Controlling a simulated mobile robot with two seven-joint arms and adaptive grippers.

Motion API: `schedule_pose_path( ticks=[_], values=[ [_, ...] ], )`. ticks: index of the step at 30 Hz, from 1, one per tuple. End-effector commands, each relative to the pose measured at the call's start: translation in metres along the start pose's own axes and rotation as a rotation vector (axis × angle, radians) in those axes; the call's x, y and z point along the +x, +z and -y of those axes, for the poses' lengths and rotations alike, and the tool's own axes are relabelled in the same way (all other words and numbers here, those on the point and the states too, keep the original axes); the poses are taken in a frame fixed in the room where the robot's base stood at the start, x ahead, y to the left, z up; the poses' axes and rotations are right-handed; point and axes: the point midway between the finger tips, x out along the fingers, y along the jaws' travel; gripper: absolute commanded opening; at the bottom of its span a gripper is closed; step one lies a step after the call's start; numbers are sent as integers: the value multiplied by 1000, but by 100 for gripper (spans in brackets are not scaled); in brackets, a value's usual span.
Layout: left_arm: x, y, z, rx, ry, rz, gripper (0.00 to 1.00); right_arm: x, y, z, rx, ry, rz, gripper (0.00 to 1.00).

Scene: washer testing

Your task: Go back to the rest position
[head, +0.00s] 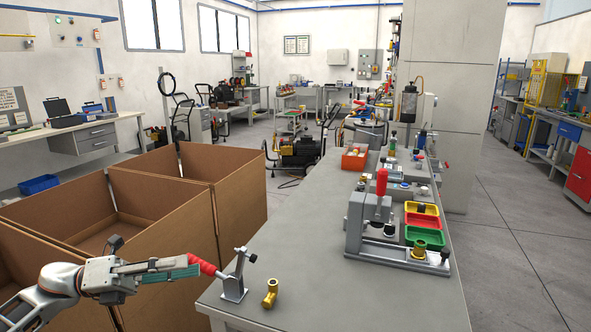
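My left gripper (193,266) reaches in from the lower left, over the near left edge of the grey bench. Its fingertips are at the red handle of a small metal clamp fixture (234,288) on the bench's near corner. The handle lies low, pointing left towards the gripper. The fingers look close together, but whether they grip the handle or only overlap it in the picture I cannot tell. A brass fitting (270,293) stands on the bench just right of the fixture. My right gripper is not in view.
Open cardboard boxes (240,195) stand left of the bench, under and behind my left arm. A grey test device with an upright red handle (382,182) and yellow, red and green trays (421,237) stand on the bench (330,290). Floor on the right (530,240) is clear.

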Motion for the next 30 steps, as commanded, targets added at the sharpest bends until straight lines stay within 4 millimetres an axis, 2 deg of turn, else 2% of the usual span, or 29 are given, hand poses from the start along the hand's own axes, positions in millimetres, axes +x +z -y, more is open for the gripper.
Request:
schedule_pose_path(
  ticks=[1, 6, 9, 12, 17, 21, 25, 30],
  values=[
    [15, -27, -23, -83, -22, 54, 37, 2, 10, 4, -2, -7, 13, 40],
    [49, -79, -66, -346, -59, 281, 37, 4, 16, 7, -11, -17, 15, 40],
    [58, -109, -89, -523, -68, 428, 37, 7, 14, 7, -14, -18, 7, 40],
    [58, -140, -112, -714, -66, 584, 37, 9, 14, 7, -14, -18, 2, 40],
    [43, -198, -149, -1037, -40, 846, 37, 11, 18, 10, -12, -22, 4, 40],
    [17, -262, -176, -1325, 8, 1085, 37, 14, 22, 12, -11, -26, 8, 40],
    [-8, -321, -189, -1550, 62, 1282, 37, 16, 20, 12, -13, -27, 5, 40],
    [-35, -389, -192, -1776, 134, 1491, 37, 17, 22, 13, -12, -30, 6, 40]
  ],
)
